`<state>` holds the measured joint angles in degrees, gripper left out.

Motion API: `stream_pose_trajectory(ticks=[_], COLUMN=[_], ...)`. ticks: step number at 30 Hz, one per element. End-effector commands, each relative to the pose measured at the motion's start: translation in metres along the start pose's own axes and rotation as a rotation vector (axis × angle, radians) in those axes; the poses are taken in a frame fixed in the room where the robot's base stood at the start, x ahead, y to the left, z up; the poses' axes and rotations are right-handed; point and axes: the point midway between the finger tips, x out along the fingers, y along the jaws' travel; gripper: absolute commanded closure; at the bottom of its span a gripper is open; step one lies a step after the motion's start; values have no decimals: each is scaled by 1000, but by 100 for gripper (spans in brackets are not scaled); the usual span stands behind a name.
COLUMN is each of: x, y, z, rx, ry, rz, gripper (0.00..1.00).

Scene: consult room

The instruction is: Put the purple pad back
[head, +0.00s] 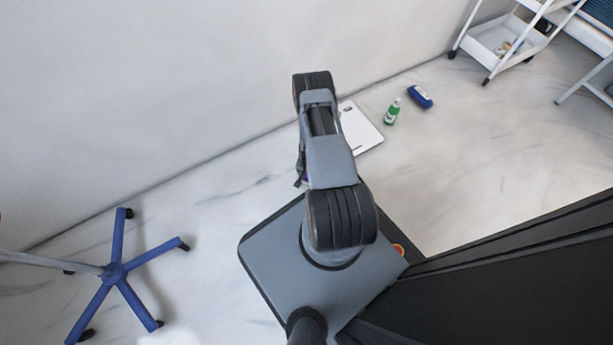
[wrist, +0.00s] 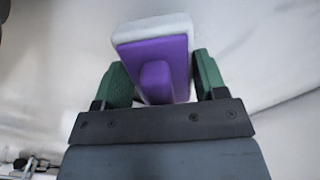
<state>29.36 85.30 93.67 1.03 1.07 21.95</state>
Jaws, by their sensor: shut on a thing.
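The purple pad (wrist: 155,67) shows in the wrist view, a purple block with a raised grip and a white layer on its far side. My gripper (wrist: 165,80) is shut on it, with a green finger on each side. The pale wall or floor fills the view behind it. In the head view my folded arm hides the gripper and nearly all of the pad. Only a tiny purple patch shows beside the arm.
A white flat scale (head: 360,130) lies on the floor by the wall. A green bottle (head: 392,112) and a blue case (head: 420,97) are beside it. A white trolley (head: 497,42) stands at the back right. A blue wheeled stand base (head: 115,270) is at left.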

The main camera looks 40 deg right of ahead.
Motion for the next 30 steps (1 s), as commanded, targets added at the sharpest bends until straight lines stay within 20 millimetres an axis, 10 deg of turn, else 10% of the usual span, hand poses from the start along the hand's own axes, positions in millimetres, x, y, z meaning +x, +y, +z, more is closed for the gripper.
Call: stream_pose_trajectory(ticks=[6,19,20,30], x=[34,37,36,36], y=[2,3,3,2], z=[-2,-2,-2,-2], rx=[9,9,9,7], ry=[0,0,0,0], rz=[-1,-2,-2,-2], gripper=[54,54,33,9])
